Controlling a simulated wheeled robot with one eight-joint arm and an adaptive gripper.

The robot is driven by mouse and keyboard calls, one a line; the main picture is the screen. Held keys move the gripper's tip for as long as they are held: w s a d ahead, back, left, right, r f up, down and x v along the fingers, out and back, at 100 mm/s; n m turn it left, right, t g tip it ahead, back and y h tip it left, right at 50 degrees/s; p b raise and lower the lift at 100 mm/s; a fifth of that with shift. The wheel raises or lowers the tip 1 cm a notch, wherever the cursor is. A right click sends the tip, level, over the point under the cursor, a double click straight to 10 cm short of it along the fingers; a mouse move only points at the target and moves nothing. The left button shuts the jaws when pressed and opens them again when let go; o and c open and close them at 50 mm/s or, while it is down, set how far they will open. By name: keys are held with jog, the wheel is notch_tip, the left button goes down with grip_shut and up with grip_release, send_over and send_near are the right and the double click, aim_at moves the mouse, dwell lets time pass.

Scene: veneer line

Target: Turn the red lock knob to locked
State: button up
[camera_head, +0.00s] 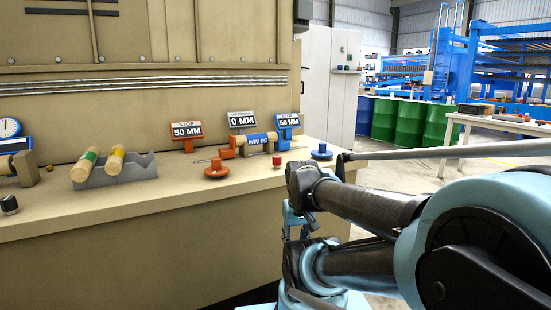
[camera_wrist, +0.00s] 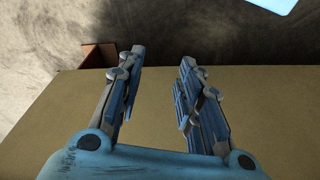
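The red lock knob (camera_head: 216,168) stands on the tan bench top, left of the middle in the head view, on a round red base. It sits in front of a red "50 MM" stop sign (camera_head: 187,131). The knob is small in the picture, so I cannot tell its turn setting. My gripper (camera_wrist: 162,58) shows in the wrist view with its two fingers spread apart and nothing between them. It is over a tan surface and its edge, with no red knob in that view. In the head view my arm is at the right, apart from the knob.
A similar blue knob (camera_head: 321,152) stands further right. Between them lies a labelled cylinder (camera_head: 257,143) in an orange-and-blue holder. A grey cradle (camera_head: 118,175) with two wooden rolls is at left. The bench front is clear. A brown block (camera_wrist: 98,56) shows in the wrist view.

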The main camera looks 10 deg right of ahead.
jog(key=shift+o, duration=0.6)
jog(key=shift+w, duration=0.1)
jog(key=o, duration=0.3)
jog(key=shift+s+r, duration=0.2)
jog(key=shift+r, duration=0.05)
notch_tip(320, 180, up, 33)
jog(key=n+g, duration=0.2)
jog(key=n, duration=0.9)
send_over(278, 156)
notch_tip(278, 156, down, 17)
jog(key=shift+s+a+r, duration=0.1)
jog(key=shift+s, duration=0.05)
